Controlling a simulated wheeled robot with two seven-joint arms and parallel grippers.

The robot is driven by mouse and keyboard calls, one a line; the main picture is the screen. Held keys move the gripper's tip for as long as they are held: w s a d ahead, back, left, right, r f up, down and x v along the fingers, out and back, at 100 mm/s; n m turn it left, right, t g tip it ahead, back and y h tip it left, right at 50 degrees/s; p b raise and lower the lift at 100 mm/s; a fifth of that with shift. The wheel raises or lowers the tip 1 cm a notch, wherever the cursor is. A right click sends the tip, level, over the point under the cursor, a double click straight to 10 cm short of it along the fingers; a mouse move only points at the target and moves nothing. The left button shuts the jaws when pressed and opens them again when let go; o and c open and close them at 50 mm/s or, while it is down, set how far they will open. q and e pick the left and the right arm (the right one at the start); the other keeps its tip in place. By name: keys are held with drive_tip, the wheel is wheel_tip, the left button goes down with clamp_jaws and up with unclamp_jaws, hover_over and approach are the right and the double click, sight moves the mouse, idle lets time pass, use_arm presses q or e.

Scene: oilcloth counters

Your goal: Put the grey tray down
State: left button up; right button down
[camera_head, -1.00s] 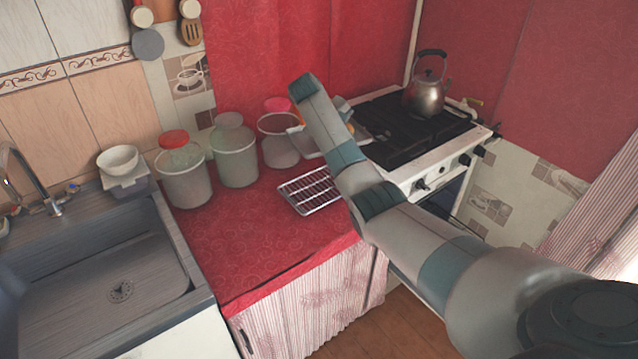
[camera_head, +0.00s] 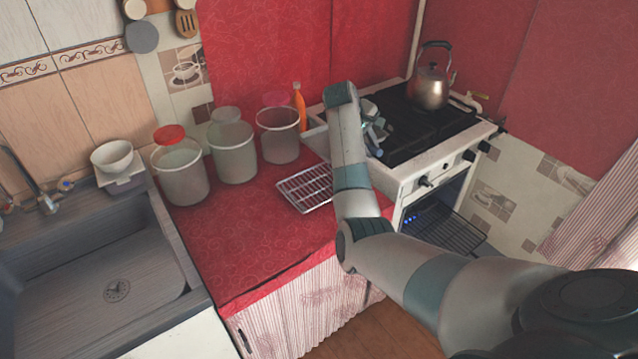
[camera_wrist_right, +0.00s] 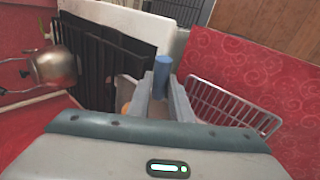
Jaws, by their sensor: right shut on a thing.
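A grey wire tray (camera_head: 304,187) lies flat on the red counter, left of my right forearm. It also shows at the right in the wrist view (camera_wrist_right: 232,102), apart from the fingers. My right gripper (camera_head: 374,128) is over the left front part of the stove, partly hidden behind my wrist. In the wrist view its two fingers (camera_wrist_right: 161,82) are closed around a small blue cylinder (camera_wrist_right: 162,72). The cylinder also shows in the head view (camera_head: 376,150). What the cylinder belongs to is unclear. My left gripper is out of view.
The stove (camera_head: 405,170) carries a kettle (camera_head: 431,85) at the back. Several plastic jars (camera_head: 232,152) and an orange bottle (camera_head: 299,108) stand along the counter's back. A sink (camera_head: 95,270) is at left. The red counter (camera_head: 245,245) is bare in front of the jars.

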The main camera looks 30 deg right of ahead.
drive_tip(key=shift+a, duration=0.1)
drive_tip(key=a+f+p, duration=0.1)
drive_tip(key=a+f, duration=0.1)
drive_tip(key=a, duration=0.1)
drive_tip(key=w+a+f+p, duration=0.1)
drive_tip(key=a+f, duration=0.1)
drive_tip(key=a, duration=0.2)
drive_tip(key=w+a+f+p, duration=0.1)
drive_tip(key=a+f+p, duration=0.1)
drive_tip(key=a+f, duration=0.1)
drive_tip(key=shift+w+a, duration=0.1)
drive_tip(key=shift+a, duration=0.55)
wheel_tip(320, 180, down, 3)
drive_tip(key=shift+r+p, duration=0.2)
drive_tip(key=shift+p, duration=0.3)
drive_tip(key=shift+f, duration=0.65)
drive_tip(key=c, duration=1.6)
unclamp_jaws()
